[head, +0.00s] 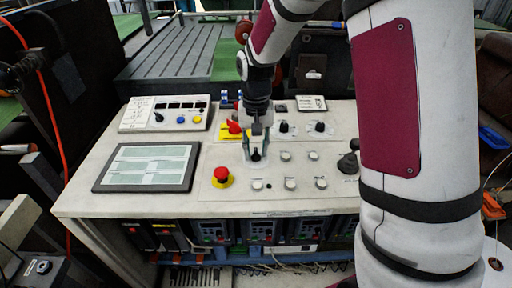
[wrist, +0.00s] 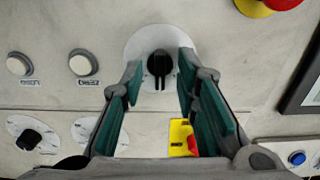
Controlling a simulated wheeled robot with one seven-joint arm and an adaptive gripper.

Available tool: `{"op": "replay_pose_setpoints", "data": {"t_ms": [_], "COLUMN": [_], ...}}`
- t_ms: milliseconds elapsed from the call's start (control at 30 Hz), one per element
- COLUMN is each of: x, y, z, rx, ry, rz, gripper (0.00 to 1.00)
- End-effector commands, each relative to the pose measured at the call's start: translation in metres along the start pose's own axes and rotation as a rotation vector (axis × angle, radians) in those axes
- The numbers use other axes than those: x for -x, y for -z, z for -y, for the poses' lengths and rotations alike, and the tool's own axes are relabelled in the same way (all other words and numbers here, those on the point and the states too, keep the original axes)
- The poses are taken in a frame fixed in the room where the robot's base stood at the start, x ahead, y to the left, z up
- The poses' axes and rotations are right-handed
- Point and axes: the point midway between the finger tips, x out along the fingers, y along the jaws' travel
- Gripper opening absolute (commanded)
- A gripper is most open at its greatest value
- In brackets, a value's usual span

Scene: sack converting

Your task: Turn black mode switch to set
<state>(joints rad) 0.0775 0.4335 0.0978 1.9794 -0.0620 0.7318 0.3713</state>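A black mode switch knob (wrist: 160,64) sits on a round pale plate on the panel. Its white pointer line faces the bottom of the wrist view, and I cannot read any lettering on the plate. In the head view, the black knob (head: 256,156) is partly hidden by my fingers. My gripper (wrist: 160,75) is open, with one green-padded finger on each side of the knob. Gaps show between the pads and the knob in the wrist view. In the head view, my gripper (head: 257,148) points down at the panel.
A red-and-yellow rotary switch (head: 236,128) is close behind my gripper. A red emergency button (head: 221,174) is at front left, and white buttons (head: 290,184) are at front right. More black knobs (head: 284,127) and a joystick (head: 349,161) stand to the right. A screen (head: 148,166) lies left.

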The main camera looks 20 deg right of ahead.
Motion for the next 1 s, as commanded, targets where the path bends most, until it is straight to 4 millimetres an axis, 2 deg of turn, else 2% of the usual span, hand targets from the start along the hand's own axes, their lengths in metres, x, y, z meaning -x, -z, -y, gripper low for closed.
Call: {"op": "replay_pose_setpoints", "data": {"t_ms": [267,300,400,433,767,1000], "x": [-0.0022,-0.0021,-0.002,-0.002,-0.0017,-0.0014], "y": [0.0,0.0,0.0,0.0,-0.0001,-0.0003], "z": [0.0001,0.0001,0.0001,0.0001,0.0,-0.0001], "rx": [0.0,0.0,0.0,0.0,0.012,0.104], "ry": [0.0,0.0,0.0,0.0,0.0,0.001], "rz": [0.0,0.0,0.0,0.0,0.0,0.0], "gripper": [0.28,0.26,0.03,0.0,0.0,0.0]}}
